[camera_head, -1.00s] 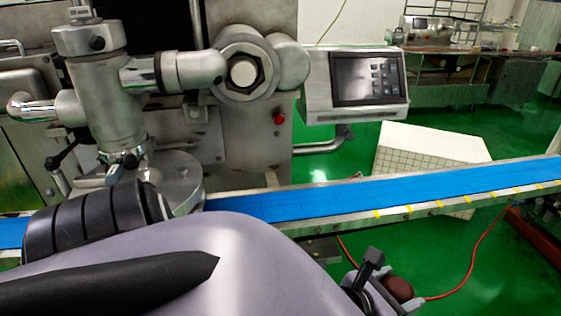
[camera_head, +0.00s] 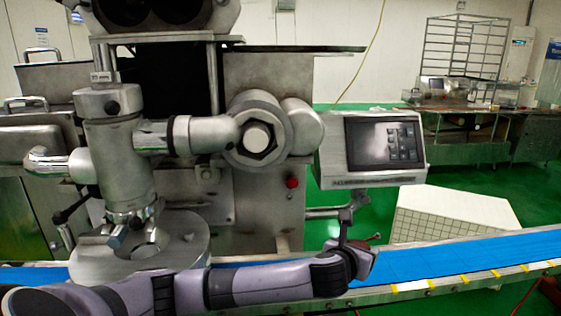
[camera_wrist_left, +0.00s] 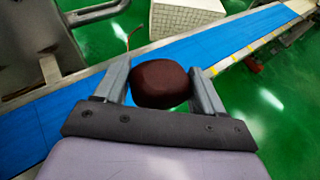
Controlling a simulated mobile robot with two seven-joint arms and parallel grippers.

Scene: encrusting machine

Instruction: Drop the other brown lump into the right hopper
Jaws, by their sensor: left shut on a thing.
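The brown lump (camera_wrist_left: 160,84) is held between the two fingers of my left gripper (camera_wrist_left: 157,78) in the left wrist view, with the blue belt beyond it. In the head view, my left gripper (camera_head: 354,232) is in front of the machine, above the belt and below the control panel; the lump is mostly hidden there. The right hopper (camera_head: 208,14) appears as a dark rounded shape at the top edge, cut off by the frame. It is well above and left of my gripper. My right gripper is not in view.
The blue conveyor belt (camera_head: 455,256) runs across the front. A control panel (camera_head: 385,140) juts out at the machine's right. A metal pipe assembly (camera_head: 115,150) stands at the left. A white tiled block (camera_head: 450,215) is behind the belt.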

